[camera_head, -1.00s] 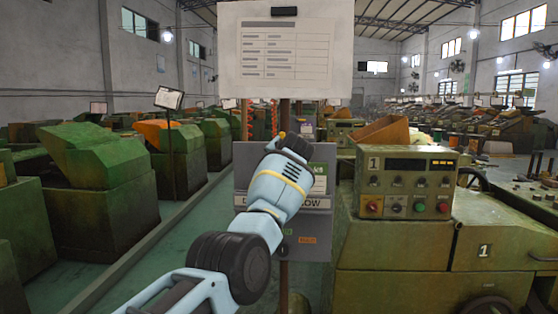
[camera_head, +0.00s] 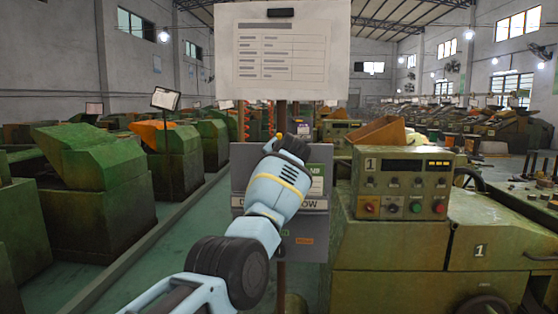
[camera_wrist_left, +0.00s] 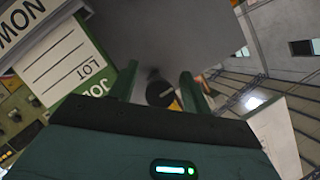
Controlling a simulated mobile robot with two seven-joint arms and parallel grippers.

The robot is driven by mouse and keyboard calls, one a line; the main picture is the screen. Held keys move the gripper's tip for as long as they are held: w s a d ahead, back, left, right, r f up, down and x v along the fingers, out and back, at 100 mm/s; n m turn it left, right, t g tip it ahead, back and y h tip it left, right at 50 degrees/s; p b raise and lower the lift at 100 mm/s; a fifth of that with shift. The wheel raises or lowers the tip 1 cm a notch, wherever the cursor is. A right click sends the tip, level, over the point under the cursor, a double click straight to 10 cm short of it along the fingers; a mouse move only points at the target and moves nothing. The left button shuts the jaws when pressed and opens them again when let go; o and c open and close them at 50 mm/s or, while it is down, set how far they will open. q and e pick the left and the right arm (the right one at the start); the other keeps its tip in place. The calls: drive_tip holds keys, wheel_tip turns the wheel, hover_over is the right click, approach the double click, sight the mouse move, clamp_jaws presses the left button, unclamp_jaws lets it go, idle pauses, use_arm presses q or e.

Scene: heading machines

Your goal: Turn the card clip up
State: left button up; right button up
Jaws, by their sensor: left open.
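A grey panel (camera_head: 240,165) hangs on the post, with a white card with a green top (camera_head: 317,180) on its right side. My left gripper is in front of the panel; my light-blue wrist hides its fingers in the head view. In the left wrist view its two green fingers (camera_wrist_left: 160,88) are apart. A dark round piece with a light slot and a yellow edge, probably the card clip (camera_wrist_left: 160,95), shows between them. I cannot tell whether the fingers touch it. The job card (camera_wrist_left: 65,60) is at the upper left there. My right gripper is not in view.
A white sheet board (camera_head: 290,55) with a black clip (camera_head: 281,12) is on the post above the panel. A green machine with a control box (camera_head: 405,183) stands close at the right. Green machines (camera_head: 97,175) line the left, beside a clear aisle floor (camera_head: 75,285).

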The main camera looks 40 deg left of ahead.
use_arm(q)
drive_tip(key=shift+s+d+r+p, duration=0.3)
drive_tip(key=shift+s+d+r, duration=0.2)
drive_tip(key=shift+d, duration=0.05)
drive_tip(key=shift+p+v, duration=0.6)
drive_tip(key=shift+v, duration=2.25)
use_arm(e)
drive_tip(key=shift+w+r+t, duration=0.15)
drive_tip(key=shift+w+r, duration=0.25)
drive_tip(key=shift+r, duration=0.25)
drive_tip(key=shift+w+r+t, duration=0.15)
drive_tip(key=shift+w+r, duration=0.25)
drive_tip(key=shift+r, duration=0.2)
use_arm(q)
drive_tip(key=shift+f, duration=0.25)
